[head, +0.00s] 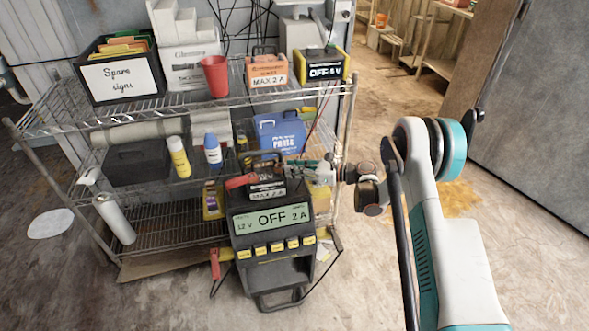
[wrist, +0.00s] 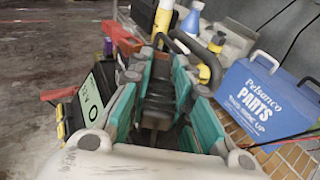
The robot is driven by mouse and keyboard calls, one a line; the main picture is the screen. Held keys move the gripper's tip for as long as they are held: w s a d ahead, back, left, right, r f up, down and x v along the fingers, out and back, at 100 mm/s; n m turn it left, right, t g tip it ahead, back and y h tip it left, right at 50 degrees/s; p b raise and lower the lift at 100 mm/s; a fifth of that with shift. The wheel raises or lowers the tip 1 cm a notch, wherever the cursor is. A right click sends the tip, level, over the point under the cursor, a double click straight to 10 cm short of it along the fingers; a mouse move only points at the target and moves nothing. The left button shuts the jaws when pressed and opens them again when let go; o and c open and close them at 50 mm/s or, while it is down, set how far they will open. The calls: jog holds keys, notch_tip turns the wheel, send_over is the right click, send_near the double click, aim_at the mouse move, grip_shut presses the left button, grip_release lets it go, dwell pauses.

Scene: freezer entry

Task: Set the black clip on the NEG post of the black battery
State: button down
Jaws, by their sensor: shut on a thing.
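The black battery (head: 267,190), labelled MAX 2 A, sits on top of the charger (head: 272,235), whose display reads OFF 2 A. A red clip (head: 240,181) shows at the battery's left side. My gripper (head: 312,166) is just right of the battery. In the wrist view my gripper (wrist: 160,95) has its teal fingers around a dark piece, the black clip (wrist: 157,112). In the head view the clip is mostly hidden by the fingers and clutter. The NEG post cannot be made out. The charger's display also shows at the left of the wrist view (wrist: 90,110).
A wire shelf (head: 140,120) stands behind the charger. It holds a blue parts box (head: 280,133), bottles (head: 212,148), a red cup (head: 215,76) and another battery (head: 267,72). Another red handle (head: 215,263) and cables hang beside the charger. Floor is open at right.

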jog(key=shift+f, duration=1.35)
jog(key=c, duration=1.4)
grip_release()
jog(key=shift+d, duration=0.15)
jog(key=v, duration=1.1)
jog(key=shift+d, duration=0.35)
jog(key=shift+s, duration=0.15)
